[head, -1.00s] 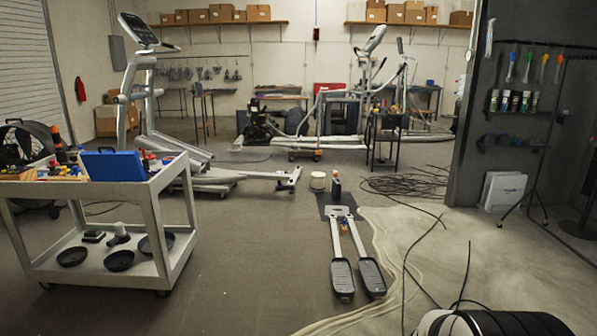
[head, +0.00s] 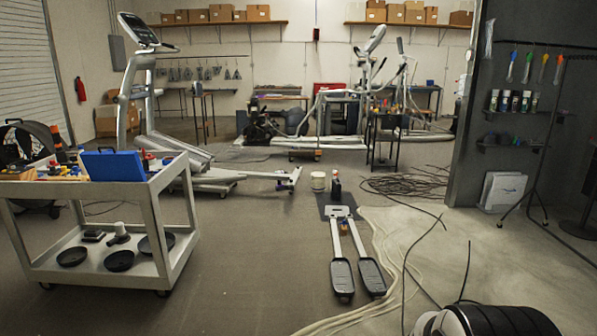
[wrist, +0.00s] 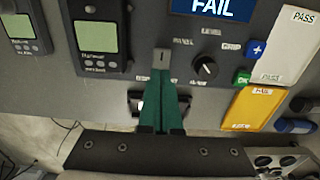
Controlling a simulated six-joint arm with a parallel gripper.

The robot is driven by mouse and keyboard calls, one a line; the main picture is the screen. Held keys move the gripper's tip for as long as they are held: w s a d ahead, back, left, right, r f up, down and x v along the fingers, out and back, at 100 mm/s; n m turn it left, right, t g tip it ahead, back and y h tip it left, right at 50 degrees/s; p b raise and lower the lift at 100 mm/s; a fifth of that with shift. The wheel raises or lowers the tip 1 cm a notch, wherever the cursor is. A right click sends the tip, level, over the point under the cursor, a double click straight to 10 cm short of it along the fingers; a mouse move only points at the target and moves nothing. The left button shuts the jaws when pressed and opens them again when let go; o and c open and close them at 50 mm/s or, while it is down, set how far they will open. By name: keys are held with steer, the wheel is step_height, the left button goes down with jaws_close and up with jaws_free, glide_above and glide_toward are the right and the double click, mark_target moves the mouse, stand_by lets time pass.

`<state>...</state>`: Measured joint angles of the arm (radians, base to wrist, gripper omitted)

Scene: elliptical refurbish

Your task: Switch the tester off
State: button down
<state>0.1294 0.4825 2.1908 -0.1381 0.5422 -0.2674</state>
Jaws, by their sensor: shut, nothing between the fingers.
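The grey tester panel (wrist: 215,100) fills the upper part of the wrist view, with a blue display (wrist: 212,7) reading FAIL. A small light-grey switch (wrist: 161,57) sits under or beside the label PANEL. My gripper (wrist: 163,80) has green fingers, shut together and empty. Their tips are at or just below this switch; I cannot tell whether they touch it. A black knob (wrist: 205,68) labelled LEVEL is to the right. The tester is not identifiable in the head view.
Two meters with green screens (wrist: 96,38) are left of the switch. Blue (wrist: 256,49) and green (wrist: 242,78) blocks, a PASS card (wrist: 290,45) and a yellow card (wrist: 250,108) are to the right. A cart (head: 165,215) stands at left in the head view.

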steer(key=shift+r, duration=3.5)
